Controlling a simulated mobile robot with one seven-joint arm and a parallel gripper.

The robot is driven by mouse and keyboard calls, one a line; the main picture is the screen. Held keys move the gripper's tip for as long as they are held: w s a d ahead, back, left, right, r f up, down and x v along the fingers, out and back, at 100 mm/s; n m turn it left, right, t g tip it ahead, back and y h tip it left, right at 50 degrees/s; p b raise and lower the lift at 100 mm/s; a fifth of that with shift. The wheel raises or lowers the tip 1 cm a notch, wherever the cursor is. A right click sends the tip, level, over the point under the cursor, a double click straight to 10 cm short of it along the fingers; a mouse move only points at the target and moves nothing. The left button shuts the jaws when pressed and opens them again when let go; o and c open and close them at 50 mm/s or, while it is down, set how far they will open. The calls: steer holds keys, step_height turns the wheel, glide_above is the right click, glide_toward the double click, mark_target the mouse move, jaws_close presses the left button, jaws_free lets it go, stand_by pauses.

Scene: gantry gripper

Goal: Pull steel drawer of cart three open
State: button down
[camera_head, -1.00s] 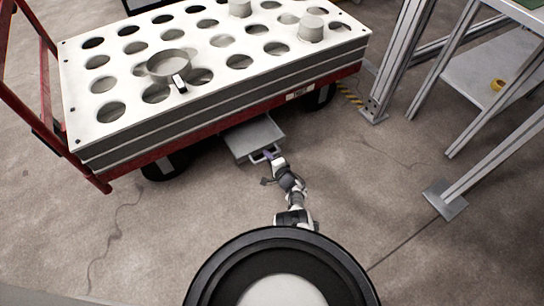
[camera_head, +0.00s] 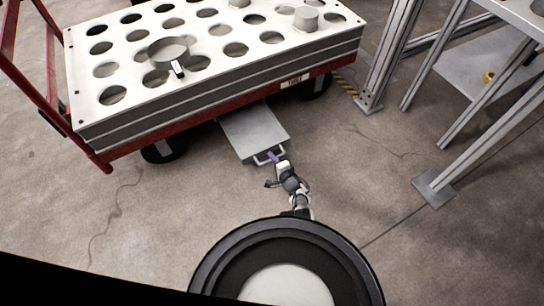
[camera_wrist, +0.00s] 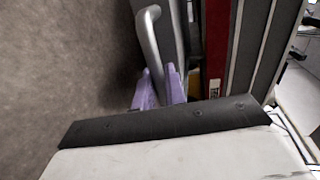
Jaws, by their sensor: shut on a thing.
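The steel drawer (camera_head: 254,131) sticks out from under the front of the cart (camera_head: 215,104), whose label (camera_head: 295,81) is too small to read surely. Its bar handle (camera_head: 269,155) is on the near end. My gripper (camera_head: 271,157) is at that handle, with its purple fingers closed around it. In the wrist view the purple fingers of my gripper (camera_wrist: 160,90) meet the grey curved handle (camera_wrist: 149,40) beside the drawer front (camera_wrist: 173,35). The drawer's inside is not clear to see.
The cart's white top with round holes holds a pan-like ring (camera_head: 168,50) and a cylinder (camera_head: 306,18). A metal frame (camera_head: 432,189) with foot plates stands at right. Bare concrete floor (camera_head: 160,220) lies around my base.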

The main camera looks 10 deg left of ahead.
steer(key=shift+s, duration=0.1)
stand_by(0.3)
steer(key=c, duration=1.5)
jaws_free()
steer(key=shift+c, duration=0.2)
steer(key=p+v, duration=0.8)
steer(key=v, duration=0.6)
